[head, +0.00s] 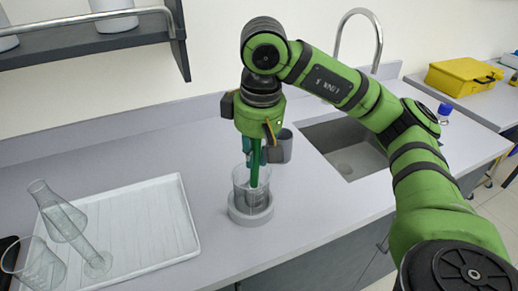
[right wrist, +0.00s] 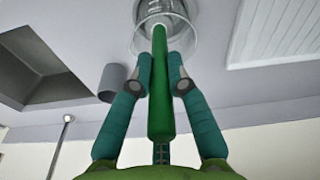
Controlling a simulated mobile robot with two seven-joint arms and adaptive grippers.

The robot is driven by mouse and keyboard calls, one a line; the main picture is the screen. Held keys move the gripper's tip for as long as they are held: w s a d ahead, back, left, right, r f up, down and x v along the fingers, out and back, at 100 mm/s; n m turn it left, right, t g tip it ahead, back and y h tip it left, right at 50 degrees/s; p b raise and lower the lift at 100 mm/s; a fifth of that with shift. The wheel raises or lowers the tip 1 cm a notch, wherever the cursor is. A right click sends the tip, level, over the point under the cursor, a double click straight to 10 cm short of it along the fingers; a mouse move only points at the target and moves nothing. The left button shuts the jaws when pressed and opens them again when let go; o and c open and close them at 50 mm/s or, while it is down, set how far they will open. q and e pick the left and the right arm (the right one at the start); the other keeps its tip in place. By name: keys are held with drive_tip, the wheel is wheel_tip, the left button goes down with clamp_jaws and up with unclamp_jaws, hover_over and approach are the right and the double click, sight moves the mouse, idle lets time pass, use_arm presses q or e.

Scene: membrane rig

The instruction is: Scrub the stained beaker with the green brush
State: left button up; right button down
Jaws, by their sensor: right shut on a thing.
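The glass beaker (head: 241,190) stands upright in a round grey holder (head: 250,214) on the counter. In the right wrist view, the beaker (right wrist: 187,42) is at the top, beyond the fingertips. My right gripper (head: 255,158) points down just above the beaker and is shut on the green brush (right wrist: 159,75). The brush handle runs between the two teal fingers. In the head view the lower part of the brush (head: 254,180) reaches down into the beaker. The bristles and any stain are too small to make out. My left gripper is not in view.
A grey cup (head: 281,147) stands close behind the gripper. A white ribbed tray (head: 150,222) with clear glassware (head: 57,212) lies at left. A sink (head: 345,146) with a tap (head: 358,14) is at right, and a yellow case (head: 462,75) sits beyond.

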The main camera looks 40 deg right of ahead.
drive_tip(key=shift+a, duration=0.35)
wheel_tip(320, 180, up, 16)
drive_tip(key=p, duration=1.4)
drive_tip(key=shift+p, duration=0.35)
drive_tip(key=shift+f, duration=0.15)
